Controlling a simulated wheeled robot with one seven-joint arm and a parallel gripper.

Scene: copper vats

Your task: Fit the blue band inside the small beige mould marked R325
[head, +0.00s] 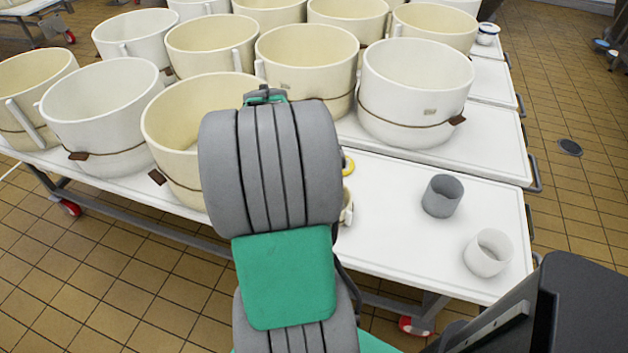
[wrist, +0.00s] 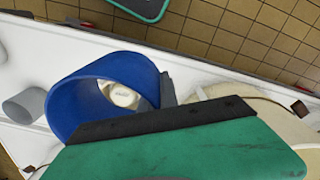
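The blue band (wrist: 78,88) is large and close in the wrist view, hanging at my gripper (wrist: 166,92). One dark finger shows against the band's right wall; the other finger is hidden. The band looks held above the table. Through its opening I see a small pale round mould (wrist: 121,94) with a faint mark that I cannot read. In the head view, a small beige mould (head: 347,206) shows only partly at the right edge of my arm. The band and my gripper are hidden behind my arm there.
A grey cup (head: 441,197) and a white cup (head: 487,254) stand on the white table (head: 400,250), right of my arm. A yellow ring (head: 348,164) lies near the small beige mould. Large vats (head: 415,92) crowd the tables behind and left. Tiled floor lies right.

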